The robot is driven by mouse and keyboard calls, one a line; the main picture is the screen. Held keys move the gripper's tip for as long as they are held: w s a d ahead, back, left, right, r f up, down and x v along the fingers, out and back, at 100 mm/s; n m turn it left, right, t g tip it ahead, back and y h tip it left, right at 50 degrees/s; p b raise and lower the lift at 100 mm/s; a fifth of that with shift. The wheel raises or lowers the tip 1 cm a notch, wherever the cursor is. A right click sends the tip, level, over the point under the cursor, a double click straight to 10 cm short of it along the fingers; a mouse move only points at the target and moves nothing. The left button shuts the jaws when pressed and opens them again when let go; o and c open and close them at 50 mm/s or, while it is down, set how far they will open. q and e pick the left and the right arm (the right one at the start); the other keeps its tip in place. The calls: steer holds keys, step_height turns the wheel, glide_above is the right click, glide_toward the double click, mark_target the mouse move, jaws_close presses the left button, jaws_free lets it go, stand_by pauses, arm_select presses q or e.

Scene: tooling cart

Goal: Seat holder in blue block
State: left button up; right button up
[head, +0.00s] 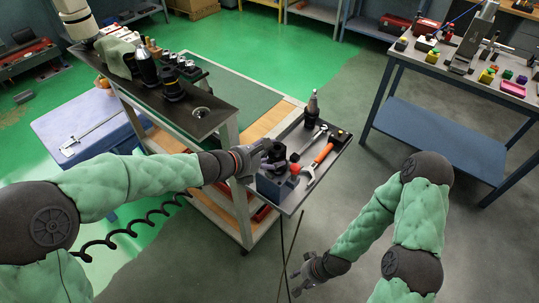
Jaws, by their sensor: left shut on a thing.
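The blue block (270,190) sits at the near left corner of the cart's dark side tray. My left gripper (266,159) is shut on a dark holder (277,151), just above or at the top of the block. The fingers hide part of the holder, and I cannot tell whether its lower end is inside the block. My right gripper (299,280) hangs low over the floor in front of the cart, away from the tray; its fingers are too small to read.
The side tray (291,203) also holds an orange-handled wrench (318,162), a silver wrench (310,142) and an upright tool holder (313,105). More holders stand on the upper shelf (205,117) to the left. A workbench (430,62) stands at right, with open floor between.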

arm_select(q)
steer(key=shift+w+r, duration=0.1)
steer(key=shift+r, duration=0.1)
steer(key=o, duration=1.6)
steer(key=shift+o, duration=0.9)
steer(key=shift+s+f, duration=0.2)
steer(key=shift+f, duration=0.2)
steer(key=v, duration=1.2)
steer(key=shift+r, duration=0.2)
steer(key=shift+w, duration=0.1)
